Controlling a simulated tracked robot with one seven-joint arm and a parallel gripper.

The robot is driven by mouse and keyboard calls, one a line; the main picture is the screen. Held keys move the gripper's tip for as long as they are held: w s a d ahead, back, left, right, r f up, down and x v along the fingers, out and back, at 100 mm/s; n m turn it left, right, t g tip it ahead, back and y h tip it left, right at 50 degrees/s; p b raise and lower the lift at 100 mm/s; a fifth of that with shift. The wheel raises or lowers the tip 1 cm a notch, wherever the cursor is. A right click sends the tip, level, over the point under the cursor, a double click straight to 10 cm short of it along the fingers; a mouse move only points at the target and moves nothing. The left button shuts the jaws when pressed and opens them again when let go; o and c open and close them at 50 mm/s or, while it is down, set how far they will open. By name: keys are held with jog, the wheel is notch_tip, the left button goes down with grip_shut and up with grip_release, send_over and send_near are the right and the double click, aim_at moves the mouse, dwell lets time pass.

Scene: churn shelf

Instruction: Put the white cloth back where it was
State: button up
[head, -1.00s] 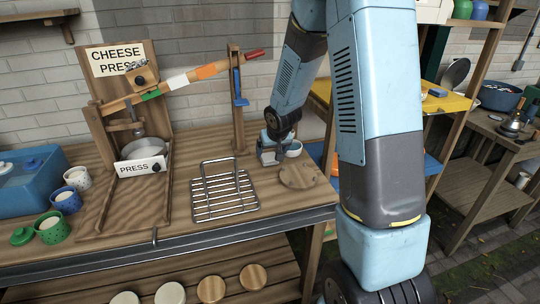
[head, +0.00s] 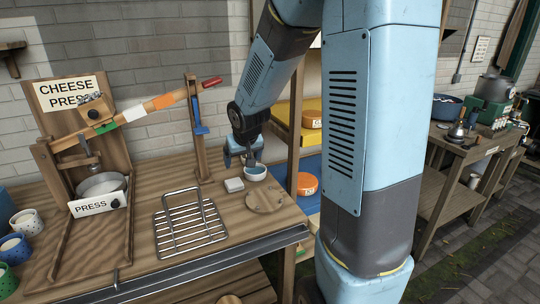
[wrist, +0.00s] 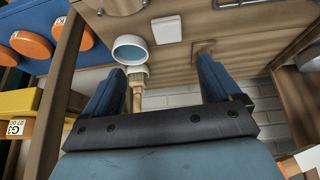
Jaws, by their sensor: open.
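The white cloth (head: 234,184) looks like a small flat square pad on the wooden bench, just left of a small bowl (head: 255,173). In the wrist view the cloth (wrist: 166,30) lies flat beyond the fingertips, with nothing gripping it. My gripper (head: 240,160) is just behind the cloth and bowl in the head view, its tips partly hidden. In the wrist view its two fingers (wrist: 158,72) are wide apart. The bowl (wrist: 130,49) and a brush-like item with a wooden handle (wrist: 137,98) show near the left finger.
A wire rack (head: 190,222) stands left of the cloth, and a round wooden board (head: 266,201) lies to its right. The cheese press (head: 99,190) fills the bench's left side. A wooden post with a blue clamp (head: 199,130) rises behind. Shelves with orange cheeses (head: 307,184) are at right.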

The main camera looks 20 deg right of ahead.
jog(key=s+r, duration=0.7)
jog(key=s, duration=0.6)
jog(key=s+r, duration=0.8)
jog(key=s, duration=0.6)
jog(key=shift+a+r+y, duration=0.2)
jog(key=shift+a+y, duration=0.05)
jog(key=shift+y, duration=0.05)
